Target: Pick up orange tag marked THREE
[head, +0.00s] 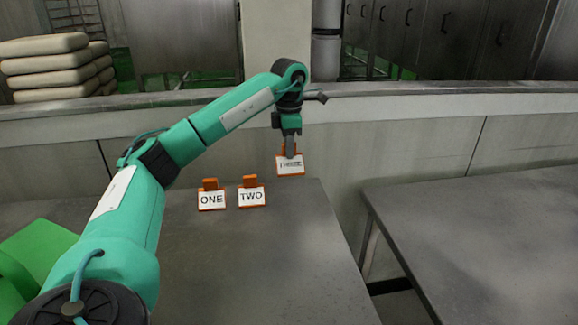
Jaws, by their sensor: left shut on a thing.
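The orange tag marked THREE (290,168) has a white face and an orange border. My left gripper (291,153) is shut on the top of this tag, and its fingers hide the tag's upper tab. The tag hangs upright near the far right corner of the left table. I cannot tell whether its lower edge is clear of the table top. My right gripper is not in view.
The grey left table (250,270) has free room in front of the tags. A second grey table (480,240) stands to the right across a gap. A low wall (420,150) runs behind both. A stack of pale sacks (55,68) lies beyond the wall at left.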

